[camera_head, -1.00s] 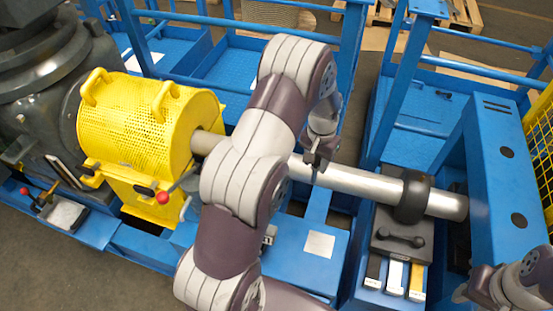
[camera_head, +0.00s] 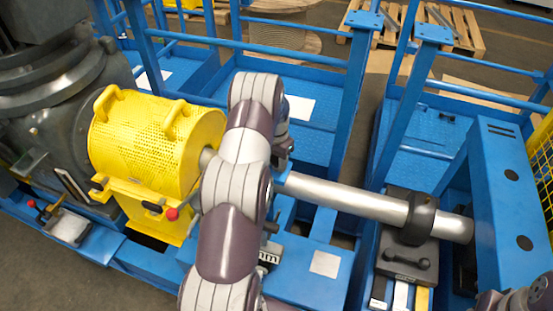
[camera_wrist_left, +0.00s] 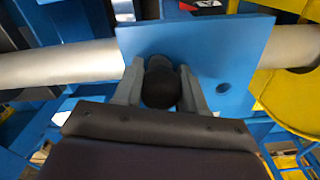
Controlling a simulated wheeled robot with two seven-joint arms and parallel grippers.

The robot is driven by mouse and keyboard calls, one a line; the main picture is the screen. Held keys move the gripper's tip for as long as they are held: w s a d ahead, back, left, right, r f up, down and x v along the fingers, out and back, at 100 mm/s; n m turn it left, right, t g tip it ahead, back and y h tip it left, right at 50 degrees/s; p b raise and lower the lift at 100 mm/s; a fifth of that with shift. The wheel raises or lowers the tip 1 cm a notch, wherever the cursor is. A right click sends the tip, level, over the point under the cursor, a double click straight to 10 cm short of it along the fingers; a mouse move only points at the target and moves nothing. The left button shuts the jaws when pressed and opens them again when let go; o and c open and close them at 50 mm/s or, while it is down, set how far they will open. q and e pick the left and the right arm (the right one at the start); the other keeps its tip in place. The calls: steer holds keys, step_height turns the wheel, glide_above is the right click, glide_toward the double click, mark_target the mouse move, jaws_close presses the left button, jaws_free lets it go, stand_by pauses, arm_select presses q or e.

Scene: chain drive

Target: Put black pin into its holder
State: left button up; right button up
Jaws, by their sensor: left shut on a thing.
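My left gripper (camera_wrist_left: 160,82) is shut on the black pin, whose round black knob (camera_wrist_left: 161,88) shows between the fingers in the left wrist view.
The steel shaft (camera_head: 345,198) runs right from the yellow perforated guard (camera_head: 160,145) to a black collar (camera_head: 420,218) on a grey block. Blue frames and posts (camera_head: 355,85) stand behind. A red-knobbed handle (camera_head: 172,214) sticks out below the guard.

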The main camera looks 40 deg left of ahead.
arm_select(q)
steer(key=shift+d, duration=0.15)
steer(key=o, duration=1.1)
steer(key=shift+s+f, duration=0.1)
steer(key=shift+f, duration=0.05)
steer(key=shift+o, duration=0.2)
